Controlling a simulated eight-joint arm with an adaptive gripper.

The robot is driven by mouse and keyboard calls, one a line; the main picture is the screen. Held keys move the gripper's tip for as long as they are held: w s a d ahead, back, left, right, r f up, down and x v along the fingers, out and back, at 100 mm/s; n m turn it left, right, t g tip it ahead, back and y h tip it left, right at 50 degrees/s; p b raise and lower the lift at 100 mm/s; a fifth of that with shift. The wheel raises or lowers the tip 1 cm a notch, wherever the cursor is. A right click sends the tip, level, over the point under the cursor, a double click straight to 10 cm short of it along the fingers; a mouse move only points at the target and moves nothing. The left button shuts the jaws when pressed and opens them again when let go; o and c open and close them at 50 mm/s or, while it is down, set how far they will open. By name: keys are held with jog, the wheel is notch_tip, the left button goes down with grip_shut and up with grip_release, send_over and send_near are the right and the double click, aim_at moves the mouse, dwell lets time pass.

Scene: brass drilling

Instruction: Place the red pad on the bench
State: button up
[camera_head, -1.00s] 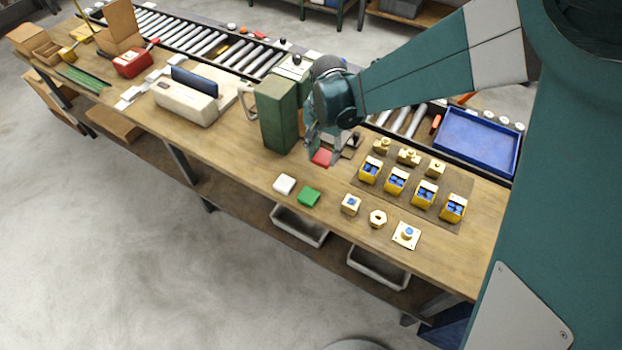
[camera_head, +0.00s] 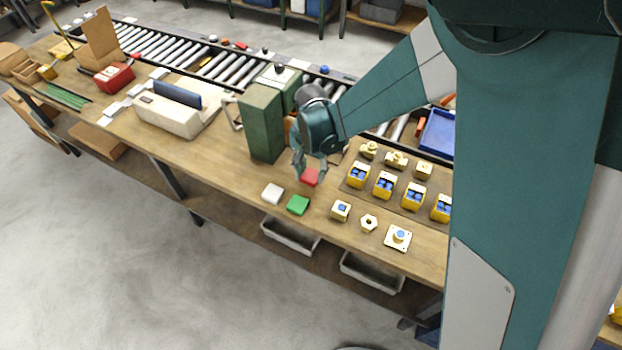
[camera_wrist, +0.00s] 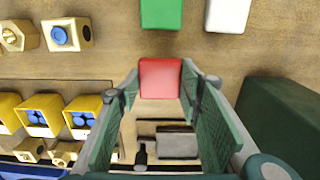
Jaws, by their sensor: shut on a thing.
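The red pad (camera_head: 309,177) is a small flat square held between the fingertips of my gripper (camera_head: 310,172). In the wrist view the red pad (camera_wrist: 160,78) sits at the far ends of the two fingers, with a finger on each side. My gripper is shut on it over the wooden bench (camera_head: 215,155), beside the green pad (camera_head: 298,205) and behind it in the head view. The white pad (camera_head: 273,194) lies left of the green pad. I cannot tell whether the red pad touches the bench.
A tall green block-shaped housing (camera_head: 262,122) stands close left of my gripper. Yellow boxes with blue inserts (camera_head: 383,185) and brass parts (camera_head: 369,223) lie to the right. A roller conveyor (camera_head: 165,48) runs behind. Bare wood lies around the pads.

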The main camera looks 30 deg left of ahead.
aim_at(311, 175)
jog(key=shift+f, duration=1.75)
jog(key=shift+f+b, duration=0.15)
jog(key=shift+b, duration=0.2)
jog(key=o, duration=0.9)
jog(key=shift+r, duration=0.2)
jog(key=shift+r+p, duration=0.85)
jog(key=shift+r, duration=5.15)
jog(key=shift+w+d, duration=0.1)
